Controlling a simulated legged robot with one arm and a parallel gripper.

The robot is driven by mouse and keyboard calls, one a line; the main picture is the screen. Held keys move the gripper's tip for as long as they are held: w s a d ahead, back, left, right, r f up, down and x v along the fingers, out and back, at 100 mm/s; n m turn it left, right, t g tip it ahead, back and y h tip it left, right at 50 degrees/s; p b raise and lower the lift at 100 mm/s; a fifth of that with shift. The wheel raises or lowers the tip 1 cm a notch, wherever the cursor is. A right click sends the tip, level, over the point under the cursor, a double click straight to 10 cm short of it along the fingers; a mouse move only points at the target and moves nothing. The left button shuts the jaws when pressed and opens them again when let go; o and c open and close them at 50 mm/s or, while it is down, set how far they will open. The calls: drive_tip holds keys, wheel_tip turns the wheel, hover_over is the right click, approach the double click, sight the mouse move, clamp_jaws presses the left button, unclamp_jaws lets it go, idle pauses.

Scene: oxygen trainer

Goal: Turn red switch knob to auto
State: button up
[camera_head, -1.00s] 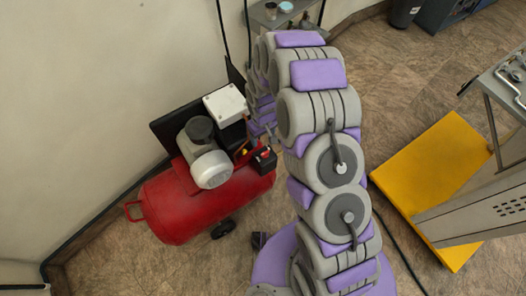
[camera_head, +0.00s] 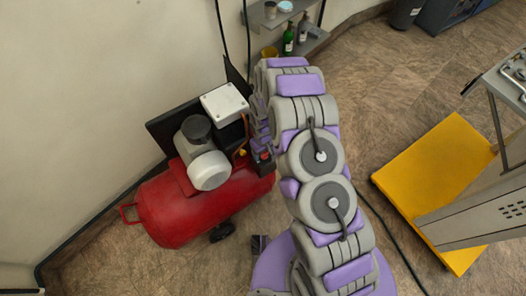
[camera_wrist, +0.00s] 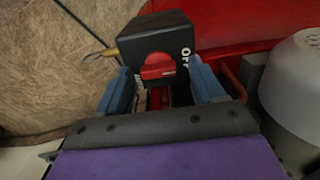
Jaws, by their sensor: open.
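The red switch knob (camera_wrist: 158,67) is on the face of a black switch box (camera_wrist: 163,35) in the wrist view. Its bar lies roughly level. White "OFF" lettering shows at the box's right edge, and a partly hidden label sits at lower left. My gripper (camera_wrist: 160,74) is open, with one blue finger on each side of the knob in the picture; I cannot tell whether they touch it or the box.
The compressor's grey motor (camera_head: 205,165) and white box (camera_head: 224,102) stand beside the switch. A shelf (camera_head: 284,17) with bottles is behind, close to my arm. A yellow platform (camera_head: 430,180) is at right. Open floor lies between.

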drive_tip(key=shift+d, duration=0.3)
drive_tip(key=shift+c, duration=0.9)
drive_tip(key=shift+a, duration=0.35)
drive_tip(key=c, duration=0.6)
drive_tip(key=shift+c, duration=1.4)
drive_tip(key=shift+d, duration=0.1)
